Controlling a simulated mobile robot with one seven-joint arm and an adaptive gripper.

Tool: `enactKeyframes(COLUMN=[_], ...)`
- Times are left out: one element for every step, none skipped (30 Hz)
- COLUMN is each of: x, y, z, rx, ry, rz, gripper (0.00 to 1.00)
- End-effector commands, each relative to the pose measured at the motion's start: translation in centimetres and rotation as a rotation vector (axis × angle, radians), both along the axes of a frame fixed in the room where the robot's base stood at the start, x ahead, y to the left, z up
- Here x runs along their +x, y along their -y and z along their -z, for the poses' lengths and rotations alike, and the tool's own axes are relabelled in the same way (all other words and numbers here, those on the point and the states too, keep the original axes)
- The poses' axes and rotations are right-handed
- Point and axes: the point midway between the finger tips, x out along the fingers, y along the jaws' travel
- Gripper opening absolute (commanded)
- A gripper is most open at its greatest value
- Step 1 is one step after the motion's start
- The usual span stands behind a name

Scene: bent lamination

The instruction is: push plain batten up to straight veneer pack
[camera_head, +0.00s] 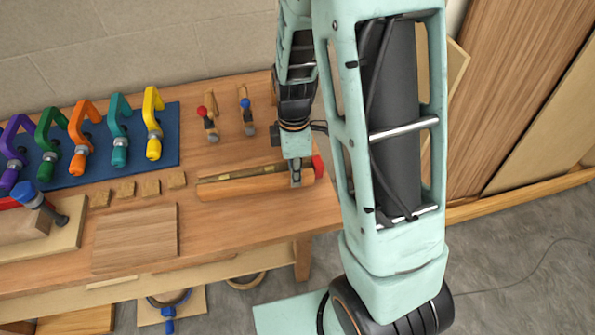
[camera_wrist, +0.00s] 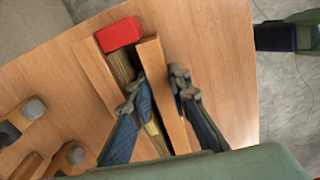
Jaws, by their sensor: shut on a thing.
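The plain batten (camera_wrist: 163,85) is a long light-brown wooden bar standing between my gripper's two fingers (camera_wrist: 160,92) in the wrist view. In the head view the batten (camera_head: 245,187) lies along the bench's right front part, and my gripper (camera_head: 296,178) reaches down onto its right end, shut on it. The straight veneer pack (camera_wrist: 121,66), a darker thin strip, lies beside the batten on the left in the wrist view. A narrow dark gap shows between them; my left finger hides part of it. The pack also shows behind the batten in the head view (camera_head: 243,173).
Another wooden bar (camera_wrist: 96,67) flanks the pack's other side, with a red block (camera_wrist: 121,33) at the end. Two hammer-like tools (camera_head: 248,112) lie behind. Coloured clamps (camera_head: 82,135) stand on a blue mat (camera_head: 170,150) at left. Bench surface (camera_wrist: 222,60) right of the batten is clear.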

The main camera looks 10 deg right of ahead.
Motion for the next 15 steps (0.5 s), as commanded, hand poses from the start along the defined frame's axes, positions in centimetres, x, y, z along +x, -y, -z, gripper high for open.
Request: enactKeyframes(x=[1.13, 1.17, 1.18, 1.18, 1.18, 1.19, 1.19, 1.21, 1.24, 1.28, 1.32, 1.41, 1.49, 1.57, 1.67], y=[-0.29, -0.3, -0.32, -0.32, -0.33, -0.35, -0.36, -0.38, -0.42, -0.47, -0.54, -0.66, -0.76, -0.88, -1.04], z=[-0.26, -0.28, -0.29, -0.29, -0.3, -0.3, -0.3, -0.31, -0.31, -0.31, -0.3, -0.3, -0.3, -0.3, -0.3], rx=[0.004, 0.004, 0.004, 0.004, 0.004, 0.005, 0.005, 0.005, 0.005, 0.005, 0.005, 0.006, 0.006, 0.006, 0.006], ry=[0.029, 0.03, 0.03, 0.03, 0.031, 0.031, 0.031, 0.031, 0.031, 0.031, 0.031, 0.032, 0.032, 0.032, 0.032], rz=[0.004, 0.004, 0.005, 0.005, 0.005, 0.005, 0.005, 0.005, 0.005, 0.005, 0.005, 0.005, 0.005, 0.005, 0.004], gripper=[0.0, 0.0, 0.0, 0.0, 0.0, 0.0, 0.0, 0.0, 0.0, 0.0, 0.0, 0.0, 0.0, 0.0, 0.0])
